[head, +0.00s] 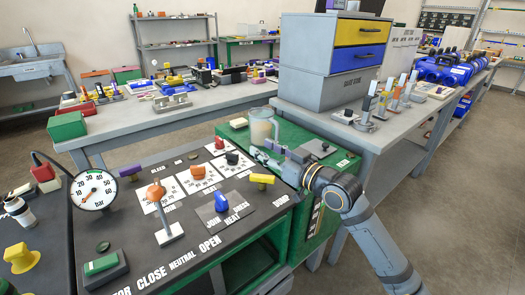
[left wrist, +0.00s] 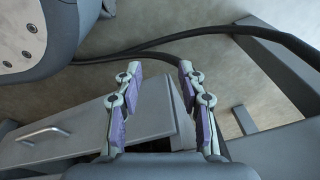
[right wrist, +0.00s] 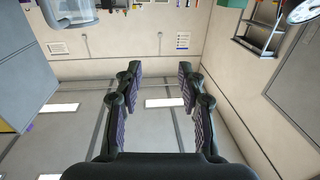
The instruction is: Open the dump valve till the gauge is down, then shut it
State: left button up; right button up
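The round white pressure gauge (head: 95,189) stands at the left rear corner of the dark control panel; its needle reading is too small to tell. A yellow T-shaped handle (head: 262,179) stands on the panel's right side near a small white label. A purple handle (head: 130,171) is beside the gauge. My left gripper (left wrist: 158,85) is open and empty, outside the head view.
An orange-topped lever (head: 164,215) and red, black and blue knobs stand on the panel. A clear jug (head: 262,130) is behind my right gripper on the green cart. A larger yellow knob (head: 20,258) is at the far left. A grey drawer (left wrist: 90,130) is below my left gripper.

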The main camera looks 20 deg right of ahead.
aim_at(262, 176)
jog(key=w+d+r+n+g+h+p, duration=0.25)
jog(key=w+d+g+p, duration=0.2)
jog(key=p, duration=0.95)
jog(key=s+a+f+n+g+h+p, duration=0.15)
jog(key=s+n+g+p, duration=0.35)
jog(key=g+p, duration=0.65)
jog(key=a+f+p, duration=0.1)
jog(key=f, duration=0.2)
jog(key=w+a+f+t, duration=0.1)
jog(key=f, duration=0.2)
jog(key=a+f+t+p, duration=0.1)
jog(key=f, duration=0.2)
jog(key=shift+w+p, duration=0.3)
jog(key=shift+p, duration=0.05)
pick_arm(q)
jog(key=s+r, duration=0.6)
jog(key=r, duration=0.4)
jog(key=s+r, duration=0.6)
jog(key=r, duration=0.4)
jog(key=shift+a+r, duration=0.2)
jog(key=shift+a, duration=0.1)
pick_arm(e)
jog(key=shift+f, duration=0.1)
grip_shut()
